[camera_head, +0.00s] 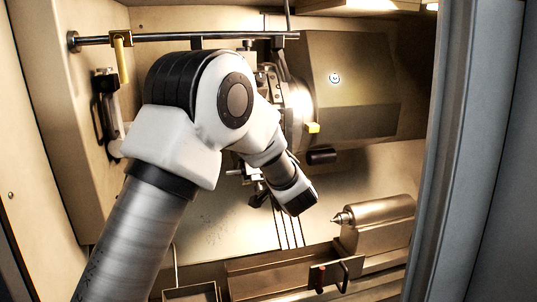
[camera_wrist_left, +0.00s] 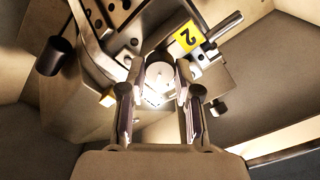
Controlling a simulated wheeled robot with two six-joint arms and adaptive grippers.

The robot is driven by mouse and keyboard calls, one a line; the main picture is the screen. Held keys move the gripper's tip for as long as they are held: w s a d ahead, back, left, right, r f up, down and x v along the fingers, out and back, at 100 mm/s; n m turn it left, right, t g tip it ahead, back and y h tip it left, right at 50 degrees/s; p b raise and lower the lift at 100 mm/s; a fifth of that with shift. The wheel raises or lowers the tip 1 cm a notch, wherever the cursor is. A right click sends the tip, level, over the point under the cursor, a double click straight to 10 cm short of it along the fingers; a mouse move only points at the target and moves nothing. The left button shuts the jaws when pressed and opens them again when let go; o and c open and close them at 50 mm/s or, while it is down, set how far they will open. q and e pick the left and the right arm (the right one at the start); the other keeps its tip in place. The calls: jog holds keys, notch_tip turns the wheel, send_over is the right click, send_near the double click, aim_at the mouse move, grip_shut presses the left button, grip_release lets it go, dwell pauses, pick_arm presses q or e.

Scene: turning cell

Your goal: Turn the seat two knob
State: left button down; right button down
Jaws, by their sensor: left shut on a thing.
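The seat two knob (camera_wrist_left: 160,74) is a pale round piece between my left gripper's fingers, beside a yellow label marked 2 (camera_wrist_left: 190,37) in the left wrist view. My left gripper (camera_wrist_left: 161,86) is shut on this knob, with one finger on each side of it. In the head view my left arm reaches in from the left, and its bulky joints hide the knob and most of the turret area behind. My right gripper shows in neither view.
A round turret or chuck (camera_head: 299,105) stands right behind my arm. A tailstock with a pointed centre (camera_head: 378,224) sits lower right. A rail (camera_head: 130,38) with a yellow piece (camera_head: 122,58) runs along the top. A grey door edge (camera_head: 447,150) bounds the right.

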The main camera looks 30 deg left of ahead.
pick_arm(q)
jog(key=m, duration=0.6)
jog(key=shift+r+m, duration=0.1)
jog(key=shift+m, duration=0.2)
dwell(0.4)
jog(key=c, duration=0.8)
grip_release()
jog(key=shift+w, duration=0.1)
jog(key=v, duration=1.1)
jog(key=shift+s+d, duration=0.25)
